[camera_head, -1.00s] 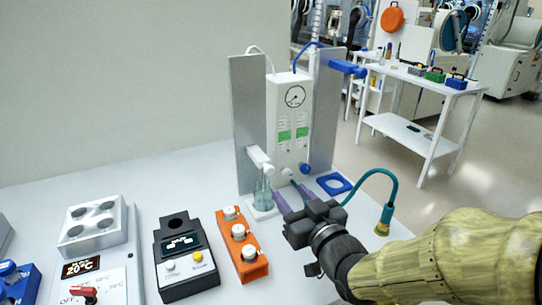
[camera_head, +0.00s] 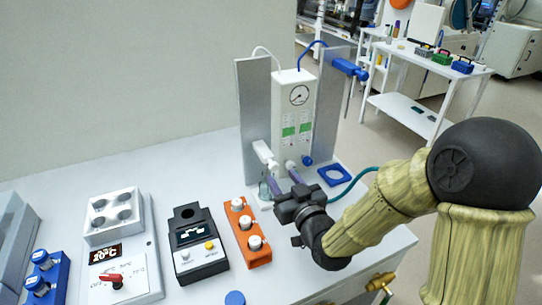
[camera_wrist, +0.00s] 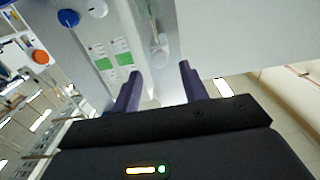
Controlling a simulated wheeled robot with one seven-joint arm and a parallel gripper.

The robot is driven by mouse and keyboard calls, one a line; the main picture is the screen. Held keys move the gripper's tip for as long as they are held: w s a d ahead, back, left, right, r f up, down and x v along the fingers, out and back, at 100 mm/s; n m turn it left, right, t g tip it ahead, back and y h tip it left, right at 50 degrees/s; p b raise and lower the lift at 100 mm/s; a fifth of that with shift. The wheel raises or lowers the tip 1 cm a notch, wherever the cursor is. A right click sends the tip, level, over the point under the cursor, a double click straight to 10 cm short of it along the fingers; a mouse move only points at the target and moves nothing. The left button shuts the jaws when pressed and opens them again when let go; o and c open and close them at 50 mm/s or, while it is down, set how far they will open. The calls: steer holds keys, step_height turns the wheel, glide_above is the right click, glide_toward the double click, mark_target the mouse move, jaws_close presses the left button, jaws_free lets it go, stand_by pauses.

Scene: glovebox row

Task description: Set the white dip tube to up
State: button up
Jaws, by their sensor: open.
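The white dip tube (camera_head: 264,153) sits low on the left grey upright (camera_head: 254,105) of the gas stand, its end over a clear glass vial (camera_head: 264,188). In the wrist view a white rounded arm (camera_wrist: 160,48), apparently the same tube holder, lies ahead of my fingers. My gripper (camera_head: 283,178) is open, its two purple fingers spread just in front of and below the white holder. In the wrist view my gripper (camera_wrist: 160,85) shows nothing clearly between the fingertips. Whether a finger touches the holder or vial cannot be told.
A blue holder (camera_head: 346,68) sits high on the right upright, above a blue square ring (camera_head: 334,175). The white gauge panel (camera_head: 294,115) stands between the uprights. An orange block (camera_head: 247,232), a black device (camera_head: 190,245) and a hotplate unit (camera_head: 120,260) stand to the left.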

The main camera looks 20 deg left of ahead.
mark_target(275, 168)
steer(key=p+x, duration=0.2)
steer(key=x, duration=0.6)
jaws_close()
